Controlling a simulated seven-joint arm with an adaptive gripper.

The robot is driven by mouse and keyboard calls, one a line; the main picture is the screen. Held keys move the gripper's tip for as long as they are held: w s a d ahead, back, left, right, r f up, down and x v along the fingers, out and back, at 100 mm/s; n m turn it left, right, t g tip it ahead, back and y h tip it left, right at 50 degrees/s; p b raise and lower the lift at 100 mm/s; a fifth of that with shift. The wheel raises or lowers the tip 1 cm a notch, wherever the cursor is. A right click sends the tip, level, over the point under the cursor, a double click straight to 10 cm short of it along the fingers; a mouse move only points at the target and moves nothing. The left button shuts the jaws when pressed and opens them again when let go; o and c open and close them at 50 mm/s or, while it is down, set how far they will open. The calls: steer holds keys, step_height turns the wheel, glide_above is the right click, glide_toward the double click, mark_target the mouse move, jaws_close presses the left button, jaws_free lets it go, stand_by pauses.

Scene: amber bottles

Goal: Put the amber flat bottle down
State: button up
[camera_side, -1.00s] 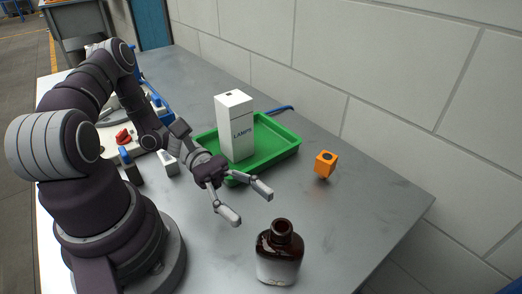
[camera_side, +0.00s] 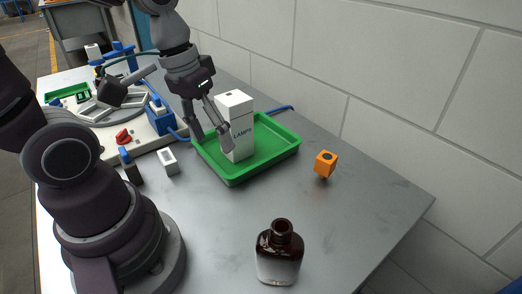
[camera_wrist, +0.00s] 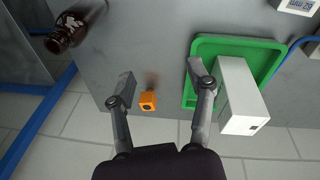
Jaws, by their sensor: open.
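The amber flat bottle (camera_side: 279,254) stands upright on the grey table near its front edge, with a dark open neck and a pale lower part. It also shows at the upper left of the wrist view (camera_wrist: 66,32). My gripper (camera_side: 208,136) is open and empty, raised over the table at the left side of the green tray, well apart from the bottle.
The green tray (camera_side: 234,180) holds an upright white box (camera_side: 236,127) beside my gripper. An orange block (camera_side: 326,163) lies right of the tray. A white device (camera_side: 167,160) and a white fixture with blue parts (camera_side: 150,137) are at left. The table between tray and bottle is clear.

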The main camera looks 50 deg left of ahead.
steer(key=r+m+t, duration=0.2)
steer(key=r+m+t+y, duration=0.1)
steer(key=r, duration=0.1)
steer(key=shift+s+a+t, duration=0.15)
steer(key=shift+s+t, duration=0.1)
steer(key=shift+t, duration=0.15)
